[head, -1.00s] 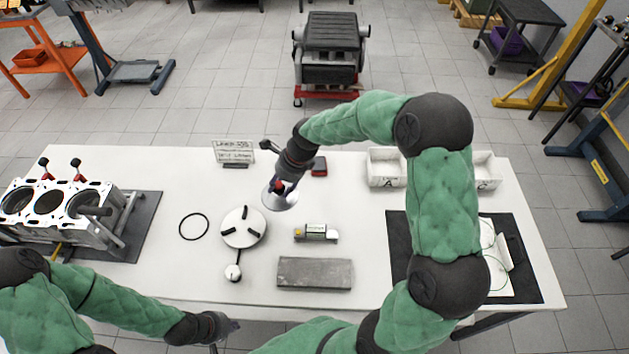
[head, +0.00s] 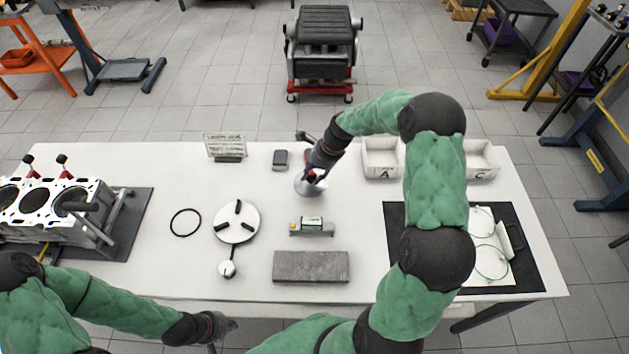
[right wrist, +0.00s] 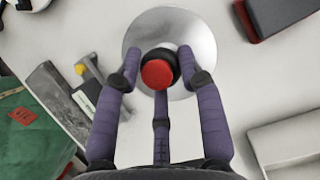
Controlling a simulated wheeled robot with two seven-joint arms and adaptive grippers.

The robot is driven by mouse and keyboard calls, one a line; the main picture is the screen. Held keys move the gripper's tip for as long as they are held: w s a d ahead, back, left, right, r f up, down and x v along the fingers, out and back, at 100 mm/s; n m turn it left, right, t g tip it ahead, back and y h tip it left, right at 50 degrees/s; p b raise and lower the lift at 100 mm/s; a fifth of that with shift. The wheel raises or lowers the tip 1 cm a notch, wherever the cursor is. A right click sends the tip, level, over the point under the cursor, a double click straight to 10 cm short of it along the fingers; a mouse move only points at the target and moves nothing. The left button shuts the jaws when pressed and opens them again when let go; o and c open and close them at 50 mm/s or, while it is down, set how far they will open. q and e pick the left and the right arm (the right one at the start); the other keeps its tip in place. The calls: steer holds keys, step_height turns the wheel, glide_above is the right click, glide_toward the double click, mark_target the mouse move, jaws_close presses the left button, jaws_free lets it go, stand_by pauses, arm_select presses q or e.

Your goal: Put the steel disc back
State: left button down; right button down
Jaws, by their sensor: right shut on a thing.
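The steel disc (head: 305,188) is a shiny round plate with a black, red-topped knob, seen from above in the right wrist view (right wrist: 200,42). My right gripper (head: 313,177) is shut on the knob, its three purple fingers around it in the right wrist view (right wrist: 160,78). The disc is over the table's back middle, behind the small level-like instrument. I cannot tell whether it touches the table. My left gripper (head: 226,327) is off the table's front edge, apart from everything; its finger state is unclear.
A round white plate with black pads (head: 237,222), a black ring (head: 186,222), the instrument (head: 311,227) and a grey block (head: 311,267) lie on the table. A dark case (head: 281,159), sign (head: 225,147) and white bins (head: 382,171) are behind. Engine block (head: 50,208) left; black mat (head: 520,265) right.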

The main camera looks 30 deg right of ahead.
mark_target(315, 179)
steer(key=shift+d+f, duration=0.25)
step_height(315, 179, down, 4)
steer(key=shift+w+d+r+b, duration=0.1)
steer(key=shift+d+r+b, duration=0.1)
steer(key=shift+b, duration=0.55)
steer(key=shift+r, duration=0.1)
steer(key=c, duration=0.8)
jaws_free()
steer(key=shift+o, duration=0.2)
steer(key=p+v, duration=0.3)
steer(key=v, duration=0.9)
